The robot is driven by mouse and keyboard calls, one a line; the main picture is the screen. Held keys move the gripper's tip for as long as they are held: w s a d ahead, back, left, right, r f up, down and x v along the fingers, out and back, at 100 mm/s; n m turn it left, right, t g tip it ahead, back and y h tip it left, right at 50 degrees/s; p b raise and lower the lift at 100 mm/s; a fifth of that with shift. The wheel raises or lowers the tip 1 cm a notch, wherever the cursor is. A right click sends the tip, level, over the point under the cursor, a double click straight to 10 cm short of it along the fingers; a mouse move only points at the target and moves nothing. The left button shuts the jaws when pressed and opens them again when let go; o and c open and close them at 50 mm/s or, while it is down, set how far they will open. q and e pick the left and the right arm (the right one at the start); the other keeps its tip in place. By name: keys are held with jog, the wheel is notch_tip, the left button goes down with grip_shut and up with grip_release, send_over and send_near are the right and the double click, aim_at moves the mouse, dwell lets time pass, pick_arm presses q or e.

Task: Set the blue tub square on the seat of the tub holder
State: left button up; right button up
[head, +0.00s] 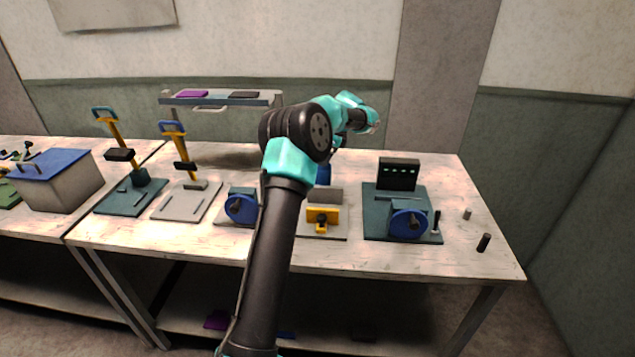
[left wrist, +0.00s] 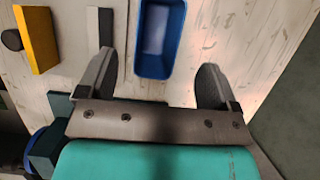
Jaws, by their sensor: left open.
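The blue tub (left wrist: 160,40) is an open rectangular tub with its inside facing up in the left wrist view. In the head view a small part of the tub (head: 323,174) shows beside my arm, behind the fixture with the yellow clamp. My left gripper (left wrist: 156,66) is open and empty, one finger toward each side of the tub, with its near end just ahead of the crossbar. The gripper looks to be above the tub, not closed on it. A grey fixture with a grey upright and yellow clamp (head: 322,214) may be the tub holder; I cannot tell. My right gripper is not in view.
A green fixture with a blue wheel (head: 408,222) and black panel (head: 398,174) stands at the right. Another wheel fixture (head: 241,207) and two lever presses (head: 187,184) stand left. A raised shelf (head: 222,99) is behind.

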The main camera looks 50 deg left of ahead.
pick_arm(q)
jog(key=shift+s+a+f, duration=0.15)
jog(key=shift+a+f, duration=0.05)
jog(key=shift+f, duration=0.4)
jog(key=shift+f, duration=0.1)
jog(key=shift+x, duration=2.55)
jog(key=shift+s+d+f, duration=0.15)
jog(key=shift+f, duration=0.1)
jog(key=c, duration=1.3)
notch_tip(320, 180, up, 11)
jog(key=shift+f, duration=0.2)
